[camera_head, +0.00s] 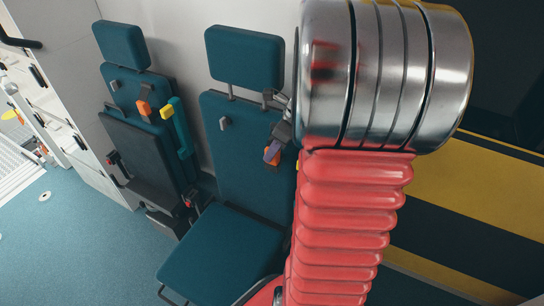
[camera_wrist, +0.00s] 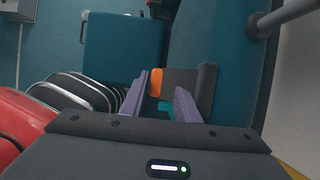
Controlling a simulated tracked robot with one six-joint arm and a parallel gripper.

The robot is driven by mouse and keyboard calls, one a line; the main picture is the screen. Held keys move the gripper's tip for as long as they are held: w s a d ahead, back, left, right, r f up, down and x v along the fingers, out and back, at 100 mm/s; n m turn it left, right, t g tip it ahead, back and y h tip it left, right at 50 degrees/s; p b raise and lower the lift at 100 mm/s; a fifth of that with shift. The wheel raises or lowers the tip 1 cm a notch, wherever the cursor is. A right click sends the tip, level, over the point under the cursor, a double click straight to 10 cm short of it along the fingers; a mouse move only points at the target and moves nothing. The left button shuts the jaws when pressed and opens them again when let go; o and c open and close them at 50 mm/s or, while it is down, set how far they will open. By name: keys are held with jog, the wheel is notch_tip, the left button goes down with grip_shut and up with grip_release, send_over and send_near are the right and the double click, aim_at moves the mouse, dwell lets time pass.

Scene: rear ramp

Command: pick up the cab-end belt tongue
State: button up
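In the head view, an orange belt piece (camera_head: 272,158) shows by the right seat's backrest, partly hidden by my gripper (camera_head: 272,149). In the wrist view, the orange part (camera_wrist: 156,84) joins a dark grey block (camera_wrist: 190,82), just beyond and partly between the purple fingertips of my gripper (camera_wrist: 162,86). The fingers stand apart, with teal seat showing between them. I cannot tell whether either finger touches the piece. Another orange piece (camera_head: 144,107) and a yellow-topped piece (camera_head: 168,110) are on the left seat. Which is the cab-end tongue is not clear from the frames.
The right seat (camera_head: 225,255) is folded down; the left seat (camera_head: 140,150) stands beside it. Both backrests are close to the pale wall (camera_head: 185,40). A grey bar (camera_wrist: 285,15) is near my gripper at upper right.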

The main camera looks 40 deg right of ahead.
jog(key=shift+w+f, duration=0.2)
jog(key=shift+f, duration=0.35)
grip_shut()
